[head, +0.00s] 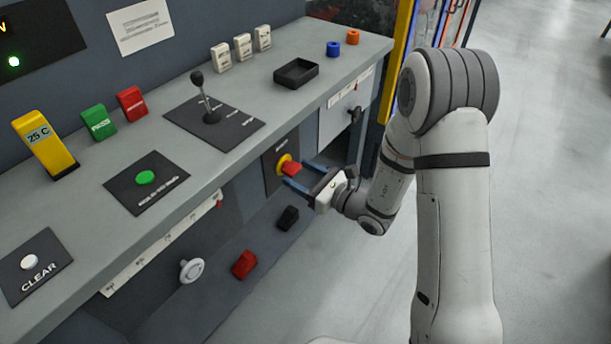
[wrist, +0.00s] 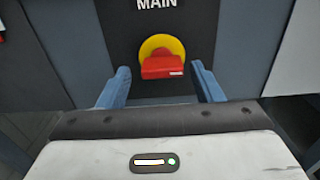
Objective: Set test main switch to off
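The main switch is a red handle (head: 291,169) on a yellow round base (head: 282,161), set on a dark panel on the console's front face. In the wrist view the red handle (wrist: 162,67) lies level across the lower part of the yellow disc (wrist: 161,43), with "MAIN" printed above. My gripper (head: 297,175) is in front of the switch. In the wrist view my gripper (wrist: 161,80) is open, with one blue finger on each side of the handle and gaps between. I cannot tell whether the fingers reach past the handle's front.
The grey console top (head: 250,170) overhangs the switch and carries a joystick (head: 207,100), a black tray (head: 296,73) and a green button (head: 145,177). Below are a white knob (head: 191,270), a red block (head: 244,264) and a black block (head: 288,217). The floor (head: 545,150) at right is clear.

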